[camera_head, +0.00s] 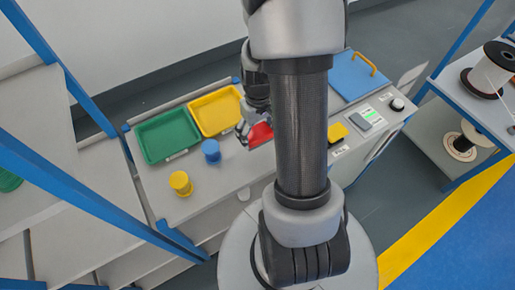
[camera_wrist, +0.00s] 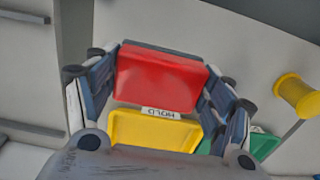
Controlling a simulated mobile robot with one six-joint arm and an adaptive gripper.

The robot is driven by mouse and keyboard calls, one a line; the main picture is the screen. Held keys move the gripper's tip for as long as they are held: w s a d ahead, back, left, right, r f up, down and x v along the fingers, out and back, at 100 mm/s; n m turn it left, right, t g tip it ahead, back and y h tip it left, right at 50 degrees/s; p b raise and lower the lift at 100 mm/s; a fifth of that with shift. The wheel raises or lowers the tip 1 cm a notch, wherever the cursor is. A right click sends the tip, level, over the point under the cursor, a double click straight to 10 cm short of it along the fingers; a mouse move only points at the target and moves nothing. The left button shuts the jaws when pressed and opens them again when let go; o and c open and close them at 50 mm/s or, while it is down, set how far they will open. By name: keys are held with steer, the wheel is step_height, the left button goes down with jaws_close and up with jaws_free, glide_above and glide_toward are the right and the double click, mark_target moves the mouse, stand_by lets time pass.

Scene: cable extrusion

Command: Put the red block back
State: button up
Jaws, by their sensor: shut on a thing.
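The red block (camera_wrist: 160,80) is a box-like piece held between the two fingers of my gripper (camera_wrist: 163,92) in the wrist view. In the head view my gripper (camera_head: 250,130) is over the worktop, just right of the yellow tray (camera_head: 215,111), and part of the red block (camera_head: 262,134) shows beside my arm. My gripper is shut on the block. The yellow tray looks empty in the head view; in the wrist view it shows beyond the block with a white label (camera_wrist: 170,114). My arm hides part of the worktop behind it.
A green tray (camera_head: 168,135) stands left of the yellow one. A blue spool (camera_head: 211,150) and a yellow spool (camera_head: 180,183) stand in front of the trays. A blue lid (camera_head: 356,78) and a control panel (camera_head: 370,118) are to the right. Shelves flank both sides.

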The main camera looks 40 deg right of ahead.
steer(key=shift+f+b, duration=1.1)
steer(key=shift+f, duration=2.5)
steer(key=shift+f, duration=0.1)
steer(key=o, duration=1.3)
